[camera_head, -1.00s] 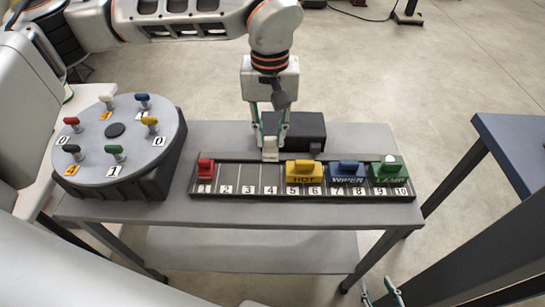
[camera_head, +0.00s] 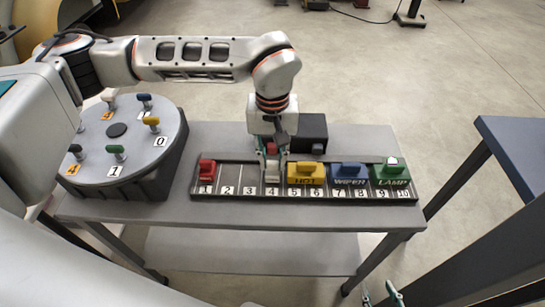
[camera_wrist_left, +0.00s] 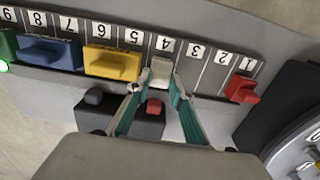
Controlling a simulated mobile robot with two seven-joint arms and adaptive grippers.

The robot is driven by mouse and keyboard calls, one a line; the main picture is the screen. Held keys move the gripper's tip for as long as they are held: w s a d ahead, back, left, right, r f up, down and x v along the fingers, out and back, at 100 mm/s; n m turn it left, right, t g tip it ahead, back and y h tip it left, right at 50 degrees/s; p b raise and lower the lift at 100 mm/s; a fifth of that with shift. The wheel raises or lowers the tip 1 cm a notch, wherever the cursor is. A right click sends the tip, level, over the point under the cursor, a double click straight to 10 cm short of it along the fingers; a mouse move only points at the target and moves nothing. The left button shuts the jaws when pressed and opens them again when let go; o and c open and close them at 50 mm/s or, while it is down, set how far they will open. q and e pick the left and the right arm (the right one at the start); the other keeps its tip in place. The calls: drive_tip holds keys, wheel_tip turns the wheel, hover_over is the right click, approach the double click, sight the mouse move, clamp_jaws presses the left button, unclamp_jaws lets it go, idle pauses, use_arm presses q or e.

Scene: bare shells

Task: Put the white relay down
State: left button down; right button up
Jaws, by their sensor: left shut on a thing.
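The white relay (camera_head: 272,172) is between the fingertips of my left gripper (camera_head: 273,165), over or in slot 4 of the dark numbered rail (camera_head: 232,174). In the left wrist view the white relay (camera_wrist_left: 161,73) is upright in the shut fingers, by the number 4 label. I cannot tell whether it is fully seated. A yellow HOT relay (camera_head: 305,171) sits just right of it at slots 5 and 6. Slots 2 and 3 are empty. My right gripper (camera_head: 381,294) shows only its fingertips at the bottom edge, apart and empty.
A red relay (camera_head: 206,171) stands at slot 1, a blue WIPER relay (camera_head: 348,172) and a green LAMP relay (camera_head: 391,172) at the right. A black box (camera_head: 312,132) stands behind the rail. A round turntable (camera_head: 107,165) with coloured levers is at left.

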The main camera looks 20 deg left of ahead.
sight(272, 162)
use_arm(q)
drive_tip(key=c, duration=1.8)
unclamp_jaws()
drive_tip(key=shift+f, duration=0.1)
wheel_tip(272, 162, up, 12)
drive_tip(key=shift+r, duration=0.15)
